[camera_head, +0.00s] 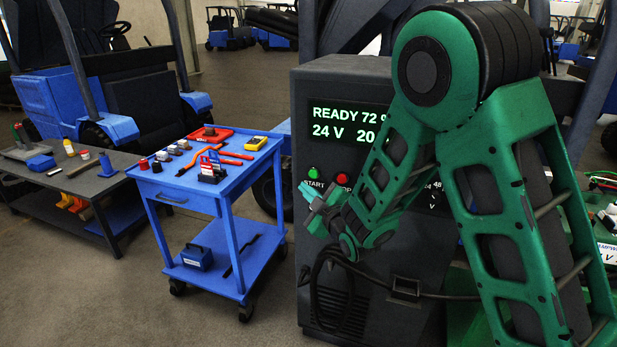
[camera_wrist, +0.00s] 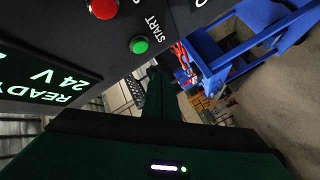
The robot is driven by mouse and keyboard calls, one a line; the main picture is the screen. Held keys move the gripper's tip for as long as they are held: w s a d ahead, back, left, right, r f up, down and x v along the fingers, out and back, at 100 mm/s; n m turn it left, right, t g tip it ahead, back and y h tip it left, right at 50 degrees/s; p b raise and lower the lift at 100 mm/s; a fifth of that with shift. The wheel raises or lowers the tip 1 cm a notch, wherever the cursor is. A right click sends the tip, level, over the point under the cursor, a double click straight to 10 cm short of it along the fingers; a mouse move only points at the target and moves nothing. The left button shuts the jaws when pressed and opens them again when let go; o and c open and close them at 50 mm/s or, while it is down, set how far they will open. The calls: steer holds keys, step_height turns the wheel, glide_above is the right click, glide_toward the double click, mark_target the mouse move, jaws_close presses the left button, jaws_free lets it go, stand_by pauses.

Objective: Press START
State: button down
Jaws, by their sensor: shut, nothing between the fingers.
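The dark charger cabinet (camera_head: 320,95) stands in front of me with a lit display (camera_head: 345,122) reading READY and 24 V. The green START button (camera_head: 313,173) is on its front panel, left of the red STOP button (camera_head: 342,180). In the wrist view the START button (camera_wrist: 139,45) and the red button (camera_wrist: 103,8) both show. My gripper (camera_head: 308,192) is just below and in front of the START button in the head view. Its fingers are together with nothing held. I cannot tell whether it touches the panel; the START button appears uncovered.
A blue cart (camera_head: 262,163) with tools stands left of the cabinet. A dark bench (camera_head: 95,185) with parts is further left. A black cable (camera_head: 322,262) hangs on the cabinet's front below my gripper. Open floor lies at the lower left.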

steer(key=shift+w+d, duration=0.25)
steer(key=shift+w, duration=0.5)
steer(key=shift+w+d, duration=0.25)
steer(key=shift+w, duration=0.45)
steer(key=shift+w+d, duration=0.25)
steer(key=shift+w, duration=0.5)
steer(key=shift+w+d, duration=0.3)
steer(key=shift+w, duration=0.4)
stand_by(1.6)
steer(key=shift+s, duration=0.1)
steer(key=shift+s+a, duration=0.3)
steer(key=shift+s, duration=0.55)
steer(key=shift+s, duration=0.1)
steer(key=shift+s+a+r, duration=0.1)
steer(key=shift+s+a, duration=0.15)
steer(key=shift+s, duration=0.5)
steer(key=shift+s+a+f, duration=0.1)
steer(key=shift+s+a, duration=0.2)
steer(key=shift+s, duration=0.4)
steer(key=shift+s+a+r, duration=0.1)
steer(key=shift+s+a, duration=0.15)
steer(key=shift+s, duration=0.5)
